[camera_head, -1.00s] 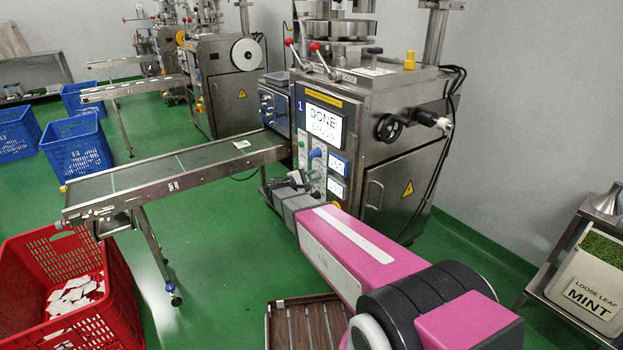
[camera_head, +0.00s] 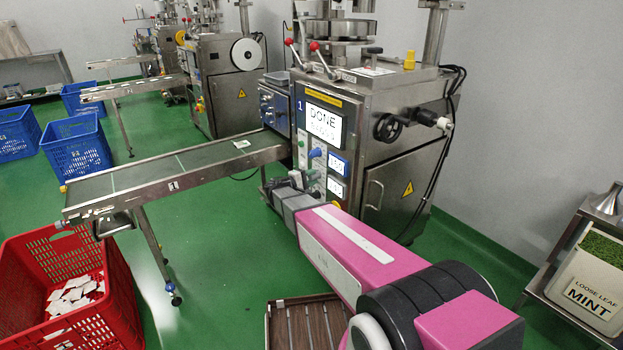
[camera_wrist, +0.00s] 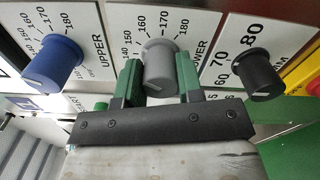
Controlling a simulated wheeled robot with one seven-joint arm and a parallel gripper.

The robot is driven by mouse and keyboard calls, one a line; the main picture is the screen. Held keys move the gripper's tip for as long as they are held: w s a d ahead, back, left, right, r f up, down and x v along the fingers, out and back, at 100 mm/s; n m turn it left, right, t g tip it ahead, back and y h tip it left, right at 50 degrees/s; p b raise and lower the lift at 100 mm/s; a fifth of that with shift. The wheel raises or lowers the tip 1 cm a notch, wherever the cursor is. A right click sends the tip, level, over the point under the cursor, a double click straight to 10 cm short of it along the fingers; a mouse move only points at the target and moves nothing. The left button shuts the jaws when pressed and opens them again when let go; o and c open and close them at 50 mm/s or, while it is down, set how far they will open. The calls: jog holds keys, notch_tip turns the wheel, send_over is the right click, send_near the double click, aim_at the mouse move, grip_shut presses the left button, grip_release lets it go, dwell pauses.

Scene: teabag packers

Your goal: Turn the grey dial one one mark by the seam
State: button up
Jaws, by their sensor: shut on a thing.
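The grey dial (camera_wrist: 159,67) is in the middle of the wrist view, on a white panel with a printed number scale around it. My gripper (camera_wrist: 160,82) has its two green fingers on either side of the dial and is shut on it. In the head view my gripper (camera_head: 298,182) is at the lower part of the machine's front panel, and the grey dial is too small and covered to make out there. The seam is not clear to me in these frames.
A blue dial (camera_wrist: 53,60) is left of the grey one and a black dial (camera_wrist: 258,75) is right of it, both close to my fingers. A conveyor (camera_head: 175,172) runs left from the machine. A red crate (camera_head: 118,290) with teabags stands at lower left.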

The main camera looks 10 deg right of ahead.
jog(key=o, duration=0.9)
jog(key=v, duration=1.1)
jog(key=s+d+f+m+g+y, duration=0.2)
jog(key=s+d+f+g+y, duration=0.1)
jog(key=s+d, duration=0.25)
jog(key=s+d+f+m+g+y, duration=0.2)
jog(key=s+d+f+g+y, duration=0.1)
jog(key=s+d, duration=0.3)
jog(key=s+m+y, duration=0.1)
jog(key=s+y, duration=0.2)
jog(key=s+d+m+g+y, duration=0.1)
jog(key=s+m+y, duration=0.1)
jog(key=s+y, duration=0.1)
jog(key=s+d+m+g+y, duration=0.1)
jog(key=s+y, duration=0.3)
jog(key=s, duration=0.1)
jog(key=shift+f, duration=0.4)
